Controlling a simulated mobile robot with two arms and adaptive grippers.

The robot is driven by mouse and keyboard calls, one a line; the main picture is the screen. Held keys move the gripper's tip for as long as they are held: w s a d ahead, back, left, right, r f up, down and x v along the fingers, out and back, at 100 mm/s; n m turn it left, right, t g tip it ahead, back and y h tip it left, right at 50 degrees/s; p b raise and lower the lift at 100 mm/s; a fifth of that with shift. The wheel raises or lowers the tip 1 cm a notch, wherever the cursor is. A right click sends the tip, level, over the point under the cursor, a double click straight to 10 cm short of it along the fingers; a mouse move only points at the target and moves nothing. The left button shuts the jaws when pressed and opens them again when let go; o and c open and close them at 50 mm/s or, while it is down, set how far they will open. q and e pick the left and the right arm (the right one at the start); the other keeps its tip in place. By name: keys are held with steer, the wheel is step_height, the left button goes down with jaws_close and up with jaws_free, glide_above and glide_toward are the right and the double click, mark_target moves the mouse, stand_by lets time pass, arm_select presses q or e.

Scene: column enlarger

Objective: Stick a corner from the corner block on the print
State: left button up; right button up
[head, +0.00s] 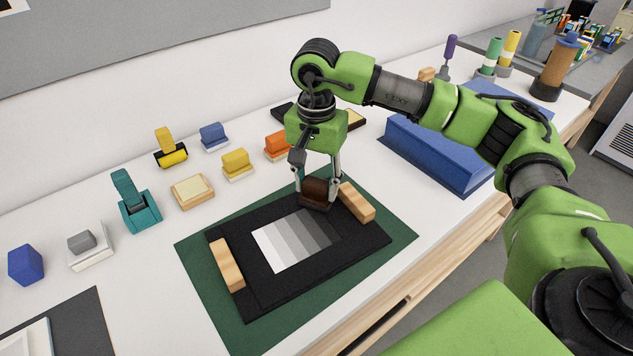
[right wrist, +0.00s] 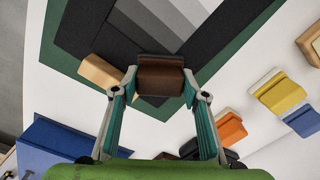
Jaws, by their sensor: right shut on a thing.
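The print (head: 297,241), a sheet with stripes from white to dark grey, lies on a black board (head: 365,240) on a green mat (head: 400,237). My right gripper (head: 318,190) is shut on a brown block (head: 317,191), which looks like the corner block. It holds the block over the board by the print's far edge, near its back corner. I cannot tell whether the block touches the board. In the right wrist view the block (right wrist: 161,76) sits between the two fingertips, with the print (right wrist: 185,14) beyond it. My left gripper is not in view.
Wooden bars (head: 227,264) and (head: 357,202) lie on the board's left and right sides. A long blue box (head: 435,150) stands right of the mat. Orange (head: 278,146), yellow (head: 237,164) and teal (head: 135,203) items stand behind it. The table's front strip is clear.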

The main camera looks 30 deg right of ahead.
steer(key=shift+a, duration=0.15)
steer(key=shift+a, duration=0.5)
steer(key=shift+f+b, duration=0.45)
steer(key=shift+b, duration=0.1)
stand_by(0.8)
steer(key=shift+a, duration=0.6)
stand_by(0.3)
steer(key=shift+a, duration=0.6)
steer(key=shift+b, duration=0.3)
steer(key=shift+a, duration=0.6)
